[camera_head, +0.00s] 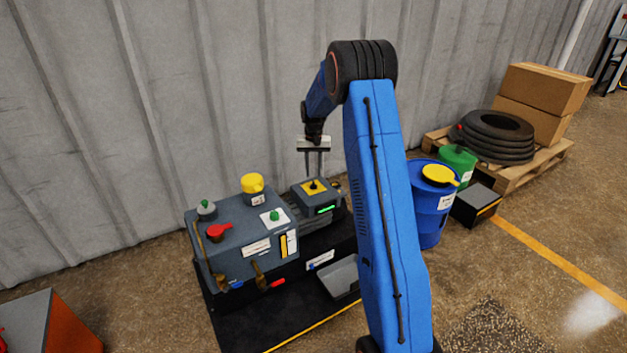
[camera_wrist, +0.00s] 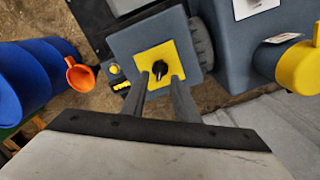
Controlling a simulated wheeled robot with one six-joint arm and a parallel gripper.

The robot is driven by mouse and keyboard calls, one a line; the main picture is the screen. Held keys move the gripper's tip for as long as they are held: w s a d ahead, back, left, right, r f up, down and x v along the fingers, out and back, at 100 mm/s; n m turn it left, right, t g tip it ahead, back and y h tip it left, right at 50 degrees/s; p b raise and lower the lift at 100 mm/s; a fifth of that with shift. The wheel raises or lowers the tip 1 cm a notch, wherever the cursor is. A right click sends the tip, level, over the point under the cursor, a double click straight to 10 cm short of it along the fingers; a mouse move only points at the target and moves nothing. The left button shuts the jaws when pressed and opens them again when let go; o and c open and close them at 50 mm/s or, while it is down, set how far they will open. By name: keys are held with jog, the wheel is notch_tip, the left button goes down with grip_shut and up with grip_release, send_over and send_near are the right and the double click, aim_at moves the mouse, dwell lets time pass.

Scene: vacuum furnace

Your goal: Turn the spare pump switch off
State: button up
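A small black rotary knob (camera_head: 313,184) sits on a yellow plate on top of a grey box (camera_head: 327,198). The wrist view shows the knob (camera_wrist: 160,68) in the middle of its yellow plate (camera_wrist: 147,57). I cannot read any label naming it as the spare pump switch. My gripper (camera_head: 314,173) points down just above the knob. In the wrist view my gripper (camera_wrist: 159,79) has its two fingers apart, with nothing between them, one toward each side of the knob. I cannot tell whether the tips touch the plate.
A blue drum (camera_head: 430,220) with a yellow funnel (camera_head: 440,175) stands right. A corrugated wall (camera_head: 180,100) is behind.

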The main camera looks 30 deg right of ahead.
jog(key=shift+f, duration=2.3)
grip_shut()
